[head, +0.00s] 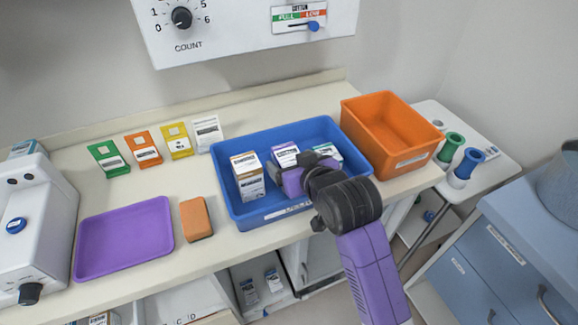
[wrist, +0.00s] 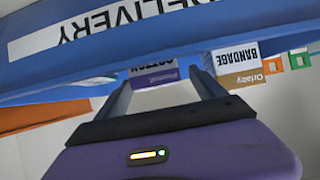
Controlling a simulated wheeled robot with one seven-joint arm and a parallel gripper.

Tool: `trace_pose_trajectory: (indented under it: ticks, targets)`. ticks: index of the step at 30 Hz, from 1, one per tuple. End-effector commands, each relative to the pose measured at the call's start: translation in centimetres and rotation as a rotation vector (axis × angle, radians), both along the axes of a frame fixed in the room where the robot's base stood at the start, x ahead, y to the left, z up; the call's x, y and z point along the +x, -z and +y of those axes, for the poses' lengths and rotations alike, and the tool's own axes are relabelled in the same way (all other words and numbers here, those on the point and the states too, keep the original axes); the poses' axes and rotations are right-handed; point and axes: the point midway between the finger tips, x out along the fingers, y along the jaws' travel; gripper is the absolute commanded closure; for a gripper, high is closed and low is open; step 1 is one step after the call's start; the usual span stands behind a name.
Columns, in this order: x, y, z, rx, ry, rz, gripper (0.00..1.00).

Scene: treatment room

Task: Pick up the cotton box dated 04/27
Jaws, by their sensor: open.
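The cotton box (head: 285,154), white with a purple band, stands in the blue bin (head: 230,198). In the wrist view the cotton box (wrist: 153,72) appears upside down, beyond and between my fingers. No date is legible on it. My gripper (head: 278,178) is open and over the bin, in front of the cotton box; in the wrist view my gripper (wrist: 165,88) has nothing between its fingers. A bandage box (head: 248,178) with an orange-brown band stands left of it; it also shows in the wrist view (wrist: 237,57). A teal-banded box (head: 328,151) is to the right, partly hidden by my arm.
An empty orange bin (head: 390,130) stands right of the blue bin. An orange block (head: 196,218) and a purple tray (head: 124,238) lie to the left. Several coloured cards, including a green one (head: 109,158), stand behind. A "DELIVERY" label (wrist: 110,28) is on the blue bin's wall.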

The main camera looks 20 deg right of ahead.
Motion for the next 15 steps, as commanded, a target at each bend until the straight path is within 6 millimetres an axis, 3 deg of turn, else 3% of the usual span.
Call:
trace_pose_trajectory:
  ticks: [9,15]
  targets:
    - [3.6,1.7,-0.3,0.0,0.0,0.0,0.2]
    - [4.8,2.4,-0.2,0.0,0.0,-0.002,0.2]
